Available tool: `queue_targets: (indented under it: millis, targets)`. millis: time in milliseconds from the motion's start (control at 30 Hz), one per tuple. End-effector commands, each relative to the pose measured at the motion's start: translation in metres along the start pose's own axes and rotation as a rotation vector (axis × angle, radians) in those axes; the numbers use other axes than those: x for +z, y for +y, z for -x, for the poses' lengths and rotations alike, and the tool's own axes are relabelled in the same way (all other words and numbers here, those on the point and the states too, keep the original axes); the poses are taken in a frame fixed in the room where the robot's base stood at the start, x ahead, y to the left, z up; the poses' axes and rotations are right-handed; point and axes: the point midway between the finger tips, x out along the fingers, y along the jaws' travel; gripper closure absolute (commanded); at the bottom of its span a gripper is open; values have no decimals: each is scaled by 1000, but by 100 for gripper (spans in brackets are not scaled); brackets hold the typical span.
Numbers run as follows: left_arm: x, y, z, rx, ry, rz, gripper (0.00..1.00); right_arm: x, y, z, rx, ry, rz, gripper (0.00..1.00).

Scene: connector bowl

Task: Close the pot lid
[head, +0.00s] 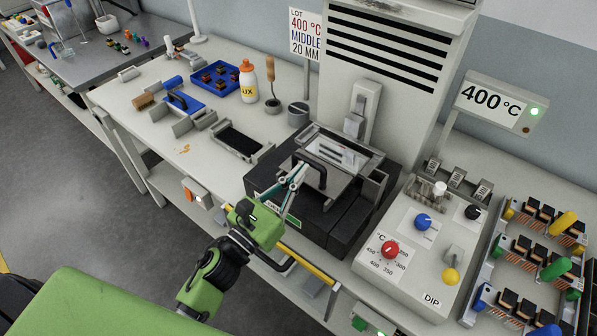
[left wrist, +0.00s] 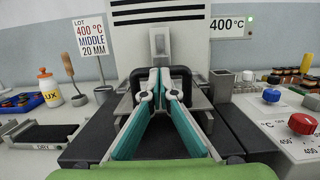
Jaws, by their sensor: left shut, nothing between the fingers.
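The solder pot (head: 345,212) is a dark block in front of the tall grey machine. On its top lies a grey metal lid plate (head: 330,184) with a black arched handle (head: 322,172). Behind the handle a shiny surface with dark strips (head: 342,152) shows; I cannot tell whether it is open solder. My left gripper (head: 299,168) is shut and empty, with its fingertips at the handle. In the left wrist view the teal fingers (left wrist: 160,84) stand together in front of the handle (left wrist: 184,74), between its two sides. Contact is unclear. My right gripper is out of view.
A control box with knobs (head: 415,245) stands right of the pot, with a connector rack (head: 530,262) beyond. A dark drying tray (head: 240,143), white bottle (head: 248,82) and blue tray (head: 214,78) lie left. A yellow-striped rail (head: 308,266) runs along the bench front.

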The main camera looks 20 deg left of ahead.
Motion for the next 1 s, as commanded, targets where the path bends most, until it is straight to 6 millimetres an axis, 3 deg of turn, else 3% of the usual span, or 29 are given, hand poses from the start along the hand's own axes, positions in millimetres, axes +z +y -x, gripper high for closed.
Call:
queue_targets:
  millis: [167, 400, 600, 1000]
  targets:
    - [-3, 0, -12, -1, -2, 1, 100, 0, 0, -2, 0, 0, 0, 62]
    - [-13, 0, -61, -1, -4, 0, 100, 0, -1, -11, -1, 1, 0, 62]
    - [-18, 1, -89, 0, -1, 1, 100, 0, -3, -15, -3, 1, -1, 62]
    - [-16, 1, -96, 1, -5, 0, 100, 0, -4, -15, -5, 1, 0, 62]
